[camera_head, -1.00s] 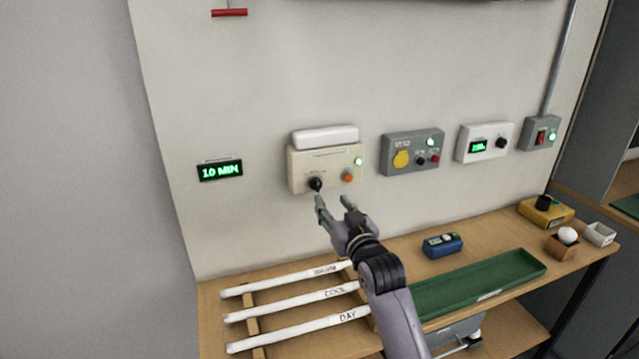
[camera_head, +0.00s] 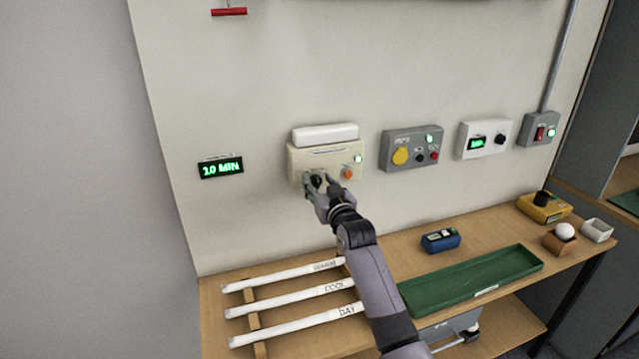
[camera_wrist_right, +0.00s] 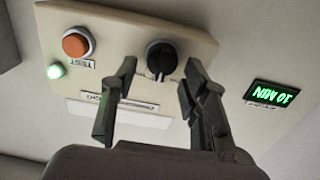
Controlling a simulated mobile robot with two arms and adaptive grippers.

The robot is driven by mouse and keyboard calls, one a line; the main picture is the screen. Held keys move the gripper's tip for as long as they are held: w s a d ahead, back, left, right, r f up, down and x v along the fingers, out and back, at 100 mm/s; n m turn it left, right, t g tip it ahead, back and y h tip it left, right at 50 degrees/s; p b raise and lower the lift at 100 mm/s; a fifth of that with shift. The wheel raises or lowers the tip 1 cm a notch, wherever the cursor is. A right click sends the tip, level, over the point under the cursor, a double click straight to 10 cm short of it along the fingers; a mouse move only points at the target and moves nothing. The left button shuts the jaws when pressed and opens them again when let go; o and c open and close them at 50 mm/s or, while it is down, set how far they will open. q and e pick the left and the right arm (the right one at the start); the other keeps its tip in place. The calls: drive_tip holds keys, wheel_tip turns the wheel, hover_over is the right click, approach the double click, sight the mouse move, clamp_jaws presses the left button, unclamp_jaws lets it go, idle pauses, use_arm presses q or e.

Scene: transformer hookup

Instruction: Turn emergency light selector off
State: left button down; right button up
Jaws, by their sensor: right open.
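The emergency light unit (camera_head: 328,160) is a cream box on the wall with a white lamp on top. It bears a black selector knob (camera_head: 318,180), an orange button (camera_head: 347,173) and a lit green lamp (camera_head: 358,159). My right gripper (camera_head: 317,181) is open in front of the box, its fingers on either side of the knob in the head view. In the right wrist view the knob (camera_wrist_right: 161,58) shows just beyond and between the two open fingertips (camera_wrist_right: 160,72); contact cannot be told. My left gripper is out of view.
A display reading 10 MIN (camera_head: 221,168) is on the wall to the left. A grey box with a yellow disc (camera_head: 411,148) is to the right. Below, a wooden table (camera_head: 470,225) carries white tubes (camera_head: 290,299), a green tray (camera_head: 475,283) and a blue box (camera_head: 441,242).

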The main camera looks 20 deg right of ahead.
drive_tip(key=shift+c, duration=0.6)
clamp_jaws()
drive_tip(key=shift+n, duration=0.4)
drive_tip(key=n, duration=0.2)
drive_tip(key=shift+a+n+p, duration=0.1)
drive_tip(key=shift+n+p, duration=0.2)
drive_tip(key=shift+p, duration=0.05)
drive_tip(key=shift+a+f+n, duration=0.1)
drive_tip(key=shift+a+n, duration=0.1)
drive_tip(key=shift+n, duration=2)
